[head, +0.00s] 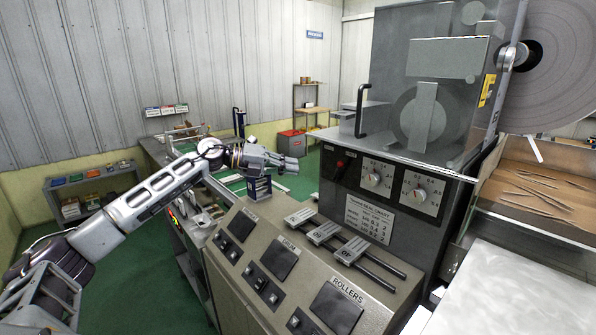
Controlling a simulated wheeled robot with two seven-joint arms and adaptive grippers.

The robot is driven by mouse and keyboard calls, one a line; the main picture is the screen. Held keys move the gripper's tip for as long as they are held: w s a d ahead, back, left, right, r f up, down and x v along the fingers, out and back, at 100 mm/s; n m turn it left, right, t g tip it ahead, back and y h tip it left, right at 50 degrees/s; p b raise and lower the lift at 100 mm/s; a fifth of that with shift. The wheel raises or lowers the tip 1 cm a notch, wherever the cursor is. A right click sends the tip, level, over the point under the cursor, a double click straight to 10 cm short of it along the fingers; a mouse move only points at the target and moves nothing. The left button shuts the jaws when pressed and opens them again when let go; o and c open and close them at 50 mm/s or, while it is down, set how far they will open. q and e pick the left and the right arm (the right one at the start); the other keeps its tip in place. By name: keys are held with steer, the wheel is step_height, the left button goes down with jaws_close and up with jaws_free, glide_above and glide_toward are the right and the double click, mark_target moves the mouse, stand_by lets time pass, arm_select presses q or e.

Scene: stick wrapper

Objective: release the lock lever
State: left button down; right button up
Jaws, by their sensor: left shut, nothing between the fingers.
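My left arm reaches in from the left, and my left gripper (295,164) is above the far left end of the sloped control panel (300,262). Its fingers are shut with nothing between them. It is to the left of the grey wrapper machine (425,185) and appears apart from it. A black bent handle (361,112) stands upright at the left side of the machine's clear cover. I cannot tell which part is the lock lever. My right gripper is out of view.
The panel has dark screens, switches and sliding blocks on rails (322,233). Two dials (375,180) are on the machine's front. A tray of sticks (540,195) and a pale metal surface (510,290) lie at right. Green floor (130,265) is open at lower left.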

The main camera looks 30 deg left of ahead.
arm_select(q)
steer(key=shift+s+a+r, duration=0.1)
steer(key=shift+s+a, duration=0.2)
stand_by(0.4)
steer(key=shift+a, duration=0.1)
